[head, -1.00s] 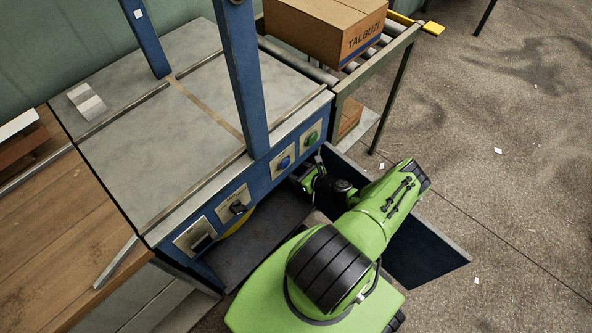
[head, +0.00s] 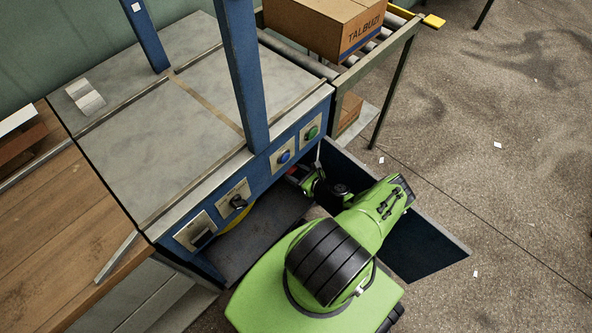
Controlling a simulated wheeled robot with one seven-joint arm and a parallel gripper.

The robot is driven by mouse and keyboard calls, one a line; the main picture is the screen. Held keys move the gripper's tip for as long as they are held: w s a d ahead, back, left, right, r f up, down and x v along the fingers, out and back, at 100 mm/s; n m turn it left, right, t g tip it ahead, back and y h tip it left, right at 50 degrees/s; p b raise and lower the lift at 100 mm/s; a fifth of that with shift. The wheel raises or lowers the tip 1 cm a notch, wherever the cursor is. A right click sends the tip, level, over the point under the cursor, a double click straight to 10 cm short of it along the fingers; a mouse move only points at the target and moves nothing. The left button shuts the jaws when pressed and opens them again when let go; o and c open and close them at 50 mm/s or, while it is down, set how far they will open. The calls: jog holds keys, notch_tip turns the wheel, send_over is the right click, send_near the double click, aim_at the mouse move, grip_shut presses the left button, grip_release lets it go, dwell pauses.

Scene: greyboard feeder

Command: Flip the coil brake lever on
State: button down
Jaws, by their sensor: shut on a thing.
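The blue strapping machine (head: 160,150) has an open lower bay under its front panel. My gripper (head: 298,178) reaches into the right end of this bay, below the blue and green buttons. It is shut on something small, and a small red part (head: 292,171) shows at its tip. This looks like the coil brake lever's handle, but most of it is hidden by the gripper and the panel's lower edge. The lever's exact angle cannot be told. Part of a yellow coil (head: 236,221) shows deeper in the bay, to the left.
A black rotary switch (head: 238,201), a blue button (head: 284,157) and a green button (head: 312,132) sit on the front panel. A dark open door panel (head: 430,245) stands right of my arm. A roller conveyor (head: 372,55) carries a carton (head: 322,25).

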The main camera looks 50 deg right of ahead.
jog(key=c, duration=0.8)
grip_release()
jog(key=shift+s+f, duration=0.25)
jog(key=shift+f, duration=0.05)
jog(key=o, duration=0.4)
jog(key=shift+w+r, duration=0.1)
jog(key=shift+r, duration=0.05)
jog(key=shift+o, duration=0.2)
jog(key=p+v, duration=0.4)
jog(key=v, duration=1.1)
jog(key=shift+s+r, duration=0.25)
jog(key=shift+s, duration=0.1)
jog(key=shift+s, duration=0.1)
